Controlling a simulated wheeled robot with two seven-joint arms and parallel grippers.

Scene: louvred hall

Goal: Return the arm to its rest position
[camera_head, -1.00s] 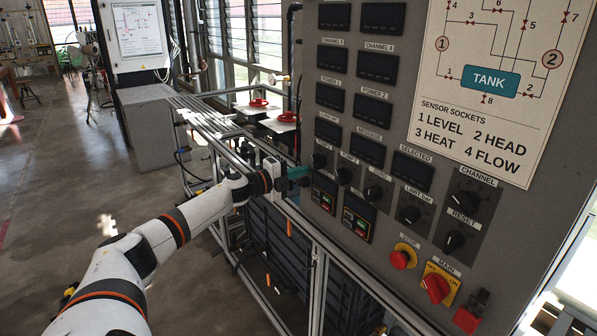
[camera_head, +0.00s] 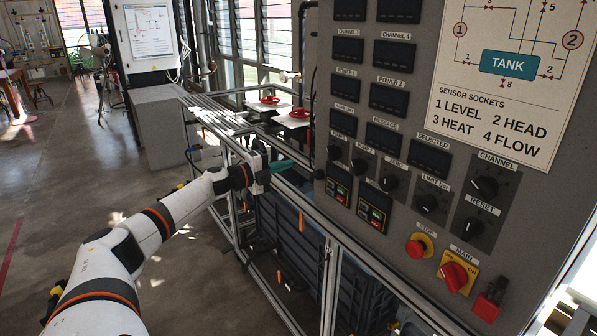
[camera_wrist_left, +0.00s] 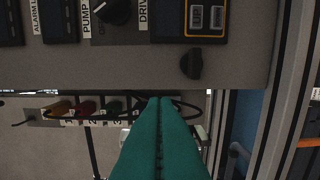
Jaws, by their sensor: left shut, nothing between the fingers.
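My left arm comes in from the left in the head view, reaching toward the grey control panel (camera_head: 400,215). My left gripper (camera_head: 287,164) has teal fingers and is shut and empty, just left of the panel's lower left edge. In the left wrist view the teal fingers (camera_wrist_left: 160,101) lie together, pointing at the gap under the panel's lower edge. A dark knob (camera_wrist_left: 191,64) sits above and right of the fingertips there. Whether the fingers touch anything is hard to tell. My right gripper is in no view.
A metal frame (camera_head: 327,270) runs below the panel, with blue crates (camera_head: 284,240) behind it. Red valve wheels (camera_head: 300,113) stand on the bench behind. In the wrist view, a row of coloured sockets (camera_wrist_left: 85,108) with cables lies close to the fingers. Open floor (camera_head: 70,200) is at left.

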